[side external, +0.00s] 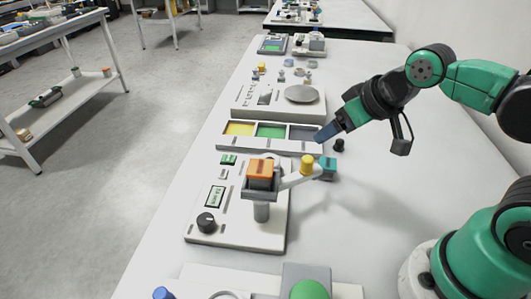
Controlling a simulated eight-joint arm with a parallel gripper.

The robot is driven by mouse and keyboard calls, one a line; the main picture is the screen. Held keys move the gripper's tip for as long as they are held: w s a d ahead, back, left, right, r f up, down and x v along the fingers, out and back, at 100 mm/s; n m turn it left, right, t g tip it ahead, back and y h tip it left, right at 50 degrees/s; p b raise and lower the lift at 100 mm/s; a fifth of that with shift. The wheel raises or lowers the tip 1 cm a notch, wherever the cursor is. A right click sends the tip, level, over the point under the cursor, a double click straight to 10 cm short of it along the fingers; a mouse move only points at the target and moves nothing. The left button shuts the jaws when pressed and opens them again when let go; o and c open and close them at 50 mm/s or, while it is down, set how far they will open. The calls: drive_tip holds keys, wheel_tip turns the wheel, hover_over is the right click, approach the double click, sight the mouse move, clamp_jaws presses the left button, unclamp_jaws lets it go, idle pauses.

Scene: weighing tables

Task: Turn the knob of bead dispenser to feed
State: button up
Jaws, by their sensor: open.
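A white device (244,231) stands on the near part of the white table. It has a black round knob (206,222) at its front left corner, a small display and green parts. I take it for the bead dispenser, but no label is readable. A post on it carries a grey holder with an orange block (261,169). A pale arm with a yellow cap (307,165) and a teal end piece (328,168) reaches right. My gripper (327,132) is open, pointing down-left above the right end of the compartment tray, apart from the knob. The gap between its fingers is hard to see.
The tray (226,142) has yellow, green and grey compartments. Behind it stands a scale with a round silver pan (301,93) and several small weights. A small black object (339,145) stands near my gripper. A green dome (309,289) is at the front. The table's right side is clear.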

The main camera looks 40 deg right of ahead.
wheel_tip(320, 180, up, 5)
drive_tip(key=w+a+r+n+g+y, duration=0.1)
drive_tip(key=w+a+n+g, duration=0.1)
drive_tip(key=a+n, duration=0.3)
drive_tip(key=w+a+r+n+g, duration=0.1)
drive_tip(key=w+a+r+n, duration=0.2)
drive_tip(key=n, duration=0.4)
drive_tip(key=n+g+h, duration=0.1)
drive_tip(key=n+g, duration=0.3)
drive_tip(key=n, duration=1.1)
hover_over(205, 218)
wheel_tip(205, 218, down, 14)
drive_tip(key=shift+f, duration=3.25)
clamp_jaws()
